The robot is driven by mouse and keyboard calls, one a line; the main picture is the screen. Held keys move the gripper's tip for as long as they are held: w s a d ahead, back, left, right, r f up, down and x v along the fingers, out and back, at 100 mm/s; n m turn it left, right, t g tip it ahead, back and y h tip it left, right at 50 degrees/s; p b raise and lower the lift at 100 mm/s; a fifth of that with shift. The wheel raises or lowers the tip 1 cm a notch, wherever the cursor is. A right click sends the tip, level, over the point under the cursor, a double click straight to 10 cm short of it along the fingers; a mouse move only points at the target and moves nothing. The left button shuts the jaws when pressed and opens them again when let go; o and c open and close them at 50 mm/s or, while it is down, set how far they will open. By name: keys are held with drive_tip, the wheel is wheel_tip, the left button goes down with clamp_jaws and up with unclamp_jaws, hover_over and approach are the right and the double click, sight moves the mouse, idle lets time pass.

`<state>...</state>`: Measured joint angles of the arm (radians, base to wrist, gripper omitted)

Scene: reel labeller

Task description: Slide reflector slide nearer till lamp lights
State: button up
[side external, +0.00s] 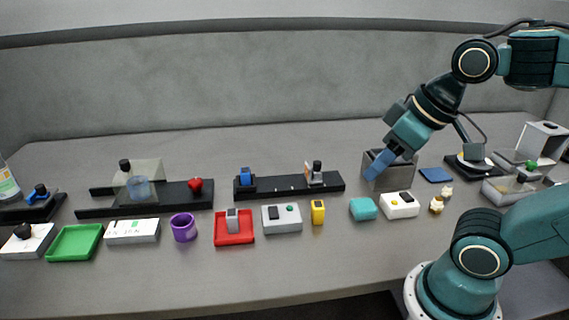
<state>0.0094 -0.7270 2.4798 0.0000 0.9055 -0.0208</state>
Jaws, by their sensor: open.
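A black rail (281,190) lies in the middle of the table. A blue block (245,176) stands at its left end. What looks like the reflector slide (315,176), a small carriage with a pale upright plate and a black knob, sits near the right end, well apart from the blue block.
The grey bin (402,180) stands right of the rail. In front are a yellow block (318,212), a teal block (363,209), a white box (396,211) and a red tray (222,240). Another black rail (200,201) with a clear cover (146,170) lies left. Behind the rail is clear.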

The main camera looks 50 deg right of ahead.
drive_tip(key=w+d+r+n+g, duration=0.2)
drive_tip(key=w+d+r, duration=0.15)
drive_tip(key=w, duration=0.45)
drive_tip(key=n+g, duration=0.4)
drive_tip(key=n, duration=0.1)
hover_over(317, 162)
wheel_tip(317, 162, down, 10)
drive_tip(key=r, duration=0.1)
drive_tip(key=shift+s+d+f, duration=0.1)
drive_tip(key=shift+f, duration=0.15)
drive_tip(key=shift+f, duration=0.15)
wheel_tip(317, 162, down, 14)
drive_tip(key=shift+r, duration=0.25)
clamp_jaws()
